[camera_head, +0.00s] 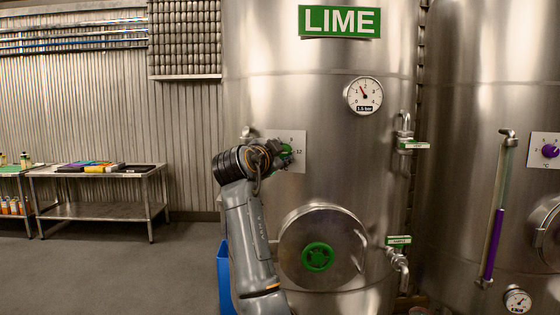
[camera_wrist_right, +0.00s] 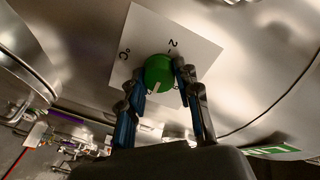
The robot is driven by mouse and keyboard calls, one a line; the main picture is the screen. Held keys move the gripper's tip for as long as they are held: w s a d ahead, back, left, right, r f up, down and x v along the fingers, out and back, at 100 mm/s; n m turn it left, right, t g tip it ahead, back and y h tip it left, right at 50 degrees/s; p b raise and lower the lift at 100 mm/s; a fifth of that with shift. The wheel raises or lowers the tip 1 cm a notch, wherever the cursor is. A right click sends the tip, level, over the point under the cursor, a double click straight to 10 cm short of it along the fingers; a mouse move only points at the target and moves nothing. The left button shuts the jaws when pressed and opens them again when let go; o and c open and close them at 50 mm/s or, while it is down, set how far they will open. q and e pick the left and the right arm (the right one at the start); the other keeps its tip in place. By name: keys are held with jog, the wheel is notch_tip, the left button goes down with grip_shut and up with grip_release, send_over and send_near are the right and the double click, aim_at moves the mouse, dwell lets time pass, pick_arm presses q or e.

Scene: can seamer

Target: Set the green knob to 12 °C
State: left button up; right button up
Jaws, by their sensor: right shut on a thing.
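The green knob (camera_wrist_right: 158,72) sits on a square white dial plate (camera_wrist_right: 205,50) on the tank wall. In the wrist view a "2" and "°C" show on the plate, and a pale mark on the knob points away from the "2". In the head view the plate (camera_head: 298,166) shows a "9" at the top and a "12" at the right. My right gripper (camera_wrist_right: 162,82) is shut on the knob, one finger on each side. It also shows in the head view (camera_head: 280,153), partly covering the knob and the plate's left side. My left gripper is not in view.
The steel tank bears a green LIME sign (camera_head: 339,21), a pressure gauge (camera_head: 363,95), a hatch with a green handwheel (camera_head: 318,257) and taps at the right. A second tank has a purple knob (camera_head: 549,151). A metal table (camera_head: 95,172) stands left, with open floor before it.

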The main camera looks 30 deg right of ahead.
jog(key=shift+m, duration=0.4)
jog(key=o, duration=1.2)
jog(key=shift+c, duration=0.2)
jog(key=v, duration=1.2)
